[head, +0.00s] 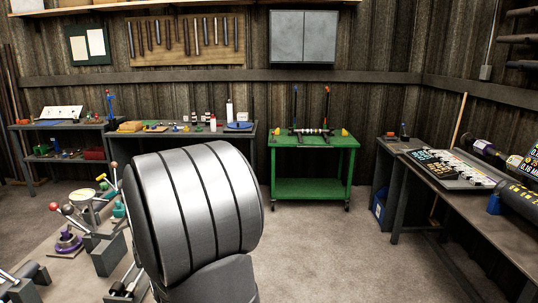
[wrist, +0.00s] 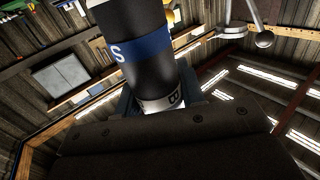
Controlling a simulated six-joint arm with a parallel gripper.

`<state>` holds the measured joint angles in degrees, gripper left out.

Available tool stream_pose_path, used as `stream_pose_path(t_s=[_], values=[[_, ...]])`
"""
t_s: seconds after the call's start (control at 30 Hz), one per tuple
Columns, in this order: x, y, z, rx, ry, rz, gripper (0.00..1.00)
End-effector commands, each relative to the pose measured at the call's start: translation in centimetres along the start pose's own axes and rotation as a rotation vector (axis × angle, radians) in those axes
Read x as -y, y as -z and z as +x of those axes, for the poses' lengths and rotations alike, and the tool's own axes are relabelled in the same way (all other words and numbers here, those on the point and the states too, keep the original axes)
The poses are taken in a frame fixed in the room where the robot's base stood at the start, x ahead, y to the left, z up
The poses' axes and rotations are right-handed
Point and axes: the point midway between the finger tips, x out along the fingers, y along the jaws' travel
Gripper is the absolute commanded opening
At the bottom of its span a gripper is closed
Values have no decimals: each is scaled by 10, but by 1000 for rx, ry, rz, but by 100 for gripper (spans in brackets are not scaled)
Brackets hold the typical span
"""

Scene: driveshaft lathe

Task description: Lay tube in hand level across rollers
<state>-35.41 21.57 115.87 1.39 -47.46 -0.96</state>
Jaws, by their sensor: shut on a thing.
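In the wrist view a dark tube (wrist: 135,22) with a blue band lettered S rises from between the jaws of my gripper (wrist: 158,98). My gripper is shut on it near a white lettered band. The tube's far end runs out of the picture, so its full length and tilt are hidden. In the head view neither my gripper nor the held tube shows. A green cart (head: 313,188) stands at the back centre. A low dark metal fixture (head: 312,133) lies on its top. I cannot tell whether it is the rollers.
My silver arm link fills the head view's centre left. A cluttered bench (head: 180,132) stands behind my arm. The floor before the cart is clear.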

Motion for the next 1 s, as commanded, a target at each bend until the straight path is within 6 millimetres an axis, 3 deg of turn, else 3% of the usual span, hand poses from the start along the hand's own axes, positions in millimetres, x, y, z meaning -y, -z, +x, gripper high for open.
stream_pose_path(t_s=[0.03,0.27,0.5,0.73,1.0], values=[[-25,-8,4,2,-39,0,0],[-120,-51,6,4,-183,1,0],[-217,-112,-20,6,-337,1,0],[-275,-174,-65,6,-461,2,0],[-304,-225,-116,3,-565,1,0]])
